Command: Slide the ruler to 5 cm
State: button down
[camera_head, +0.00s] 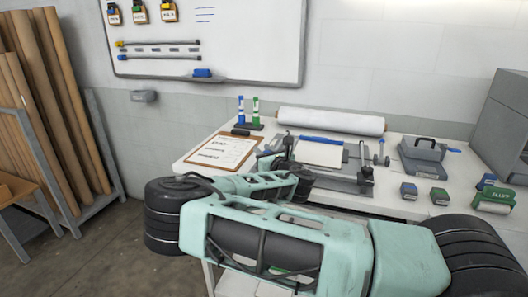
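The flat press or cutting device (362,172) lies on the white table, with a pale sheet (318,153) on its bed. A blue bar (322,140) runs along the bed's far edge. I cannot tell which part is the ruler, and no scale marks or numbers are readable. My teal arm reaches across the foreground and covers part of the device's left and near side. My gripper (272,158) is at the arm's far end, at the device's left side by the clipboard. It is small and partly hidden, so its fingers and any contact are unclear.
A clipboard (222,151) and a marker stand (248,125) are left of the device. A white roll (330,121) lies behind it. A grey hole-punch-like tool (422,157), several small boxes (408,190) and a large grey machine (500,125) are right. A whiteboard (250,45) hangs behind.

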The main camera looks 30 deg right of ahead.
jog(key=w+d+b, duration=0.1)
jog(key=w+d, duration=0.1)
jog(key=d, duration=0.1)
jog(key=w+d+b, duration=0.1)
jog(key=w+d, duration=0.2)
jog(key=w+d+b, duration=0.1)
jog(key=w+d, duration=0.1)
jog(key=d, duration=0.1)
jog(key=shift+w+d, duration=0.2)
jog(key=shift+d, duration=0.05)
jog(key=c, duration=1.2)
grip_release()
jog(key=shift+o, duration=0.2)
jog(key=s+b, duration=0.1)
jog(key=s, duration=0.4)
jog(key=s+a+b, duration=0.1)
jog(key=s, duration=0.5)
jog(key=s+a, duration=0.1)
jog(key=s, duration=0.5)
jog(key=shift+s+a+b, duration=0.1)
jog(key=shift+s+b, duration=0.05)
jog(key=shift+b, duration=0.25)
